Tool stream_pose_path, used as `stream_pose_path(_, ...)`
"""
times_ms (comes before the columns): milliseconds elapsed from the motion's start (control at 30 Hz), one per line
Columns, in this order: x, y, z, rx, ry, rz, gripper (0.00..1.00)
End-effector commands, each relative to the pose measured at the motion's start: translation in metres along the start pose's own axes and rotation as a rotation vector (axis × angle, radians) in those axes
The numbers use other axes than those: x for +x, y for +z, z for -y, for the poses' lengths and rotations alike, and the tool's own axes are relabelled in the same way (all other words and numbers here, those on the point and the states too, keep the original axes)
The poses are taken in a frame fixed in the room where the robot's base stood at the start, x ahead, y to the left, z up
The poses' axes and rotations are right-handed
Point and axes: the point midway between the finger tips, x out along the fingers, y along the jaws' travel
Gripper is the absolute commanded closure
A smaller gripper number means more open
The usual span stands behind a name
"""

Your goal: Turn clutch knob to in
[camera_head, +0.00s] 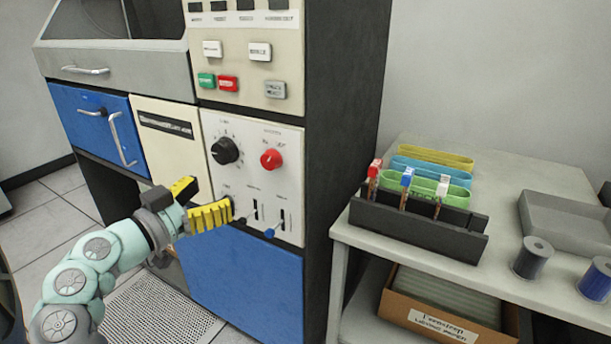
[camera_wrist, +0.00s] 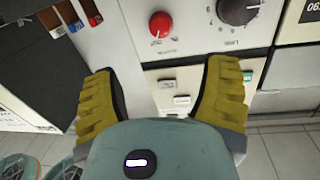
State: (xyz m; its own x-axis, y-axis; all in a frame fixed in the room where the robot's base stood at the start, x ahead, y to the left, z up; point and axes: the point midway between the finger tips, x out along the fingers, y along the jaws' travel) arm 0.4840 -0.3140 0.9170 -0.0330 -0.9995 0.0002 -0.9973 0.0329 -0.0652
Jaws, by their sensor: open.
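The cream control panel (camera_head: 287,200) carries a round black knob (camera_head: 225,150) on the left and a smaller red knob (camera_head: 271,158) on the right. Their lettering is too small to read surely, so I cannot tell by label which is the clutch knob. In the wrist view, turned about, the red knob (camera_wrist: 160,24) is left of the black knob (camera_wrist: 238,10). My gripper (camera_head: 210,196), with yellow ribbed fingers, is open and empty, below and left of the red knob. The wrist view shows the fingers (camera_wrist: 165,68) wide apart with nothing held.
A side table (camera_head: 362,236) at right bears a black card rack (camera_head: 418,229), a grey tray (camera_head: 570,222) and spools (camera_head: 533,258).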

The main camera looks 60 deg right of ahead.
Motion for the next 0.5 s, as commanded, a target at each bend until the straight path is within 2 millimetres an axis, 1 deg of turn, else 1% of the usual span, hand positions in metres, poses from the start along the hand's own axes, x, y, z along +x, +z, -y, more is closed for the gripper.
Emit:
stream_pose_path(33,0.008,-0.002,-0.002,0.001,0.008,-0.001,0.26)
stream_pose_path(367,0.060,-0.002,-0.002,0.000,0.006,0.001,0.26)
stream_pose_path(500,0.086,-0.002,-0.001,-0.001,0.005,0.001,0.26)
